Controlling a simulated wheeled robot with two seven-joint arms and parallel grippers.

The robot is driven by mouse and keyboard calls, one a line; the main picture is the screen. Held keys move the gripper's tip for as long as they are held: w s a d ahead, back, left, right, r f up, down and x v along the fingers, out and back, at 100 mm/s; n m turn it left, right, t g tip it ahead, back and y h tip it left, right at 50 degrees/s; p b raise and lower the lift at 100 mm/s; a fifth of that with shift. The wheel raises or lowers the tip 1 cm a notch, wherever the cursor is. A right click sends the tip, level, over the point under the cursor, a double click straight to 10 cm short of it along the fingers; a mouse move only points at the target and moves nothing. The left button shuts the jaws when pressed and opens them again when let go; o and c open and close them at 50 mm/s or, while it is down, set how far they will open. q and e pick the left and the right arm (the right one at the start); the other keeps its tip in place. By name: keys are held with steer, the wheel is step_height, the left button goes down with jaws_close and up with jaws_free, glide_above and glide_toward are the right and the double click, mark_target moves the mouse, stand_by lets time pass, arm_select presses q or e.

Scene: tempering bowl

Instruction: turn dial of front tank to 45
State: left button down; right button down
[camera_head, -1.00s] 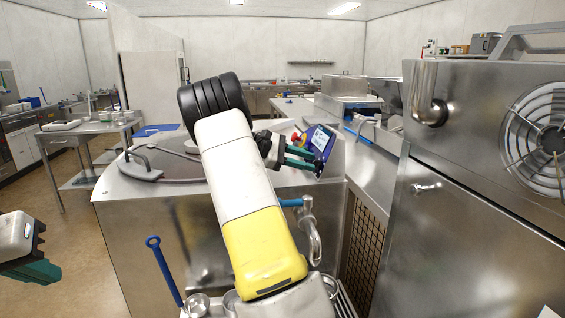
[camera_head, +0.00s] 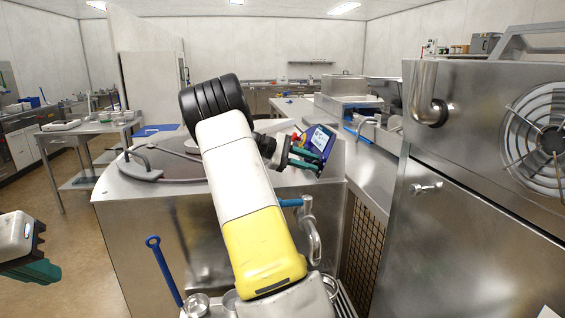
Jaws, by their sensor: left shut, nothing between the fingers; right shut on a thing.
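My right gripper (camera_head: 312,160), with green fingers, is at the panel's lower left edge. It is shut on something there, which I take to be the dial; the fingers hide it. A red and yellow button (camera_head: 296,137) shows just left of the panel. My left gripper (camera_head: 45,272) is shut and empty at the far left, low, away from the tank.
My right arm covers the middle of the tank top. A blue-handled tap (camera_head: 305,215) and a blue-handled tool (camera_head: 165,270) are at the tank's front. A large steel machine (camera_head: 470,200) blocks the right.

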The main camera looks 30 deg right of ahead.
steer(key=m, duration=0.2)
steer(key=shift+m, duration=0.4)
steer(key=c, duration=1.5)
jaws_free()
steer(key=shift+a, duration=0.1)
steer(key=v, duration=0.7)
steer(key=shift+w+a+r, duration=0.2)
steer(key=shift+w+a, duration=0.05)
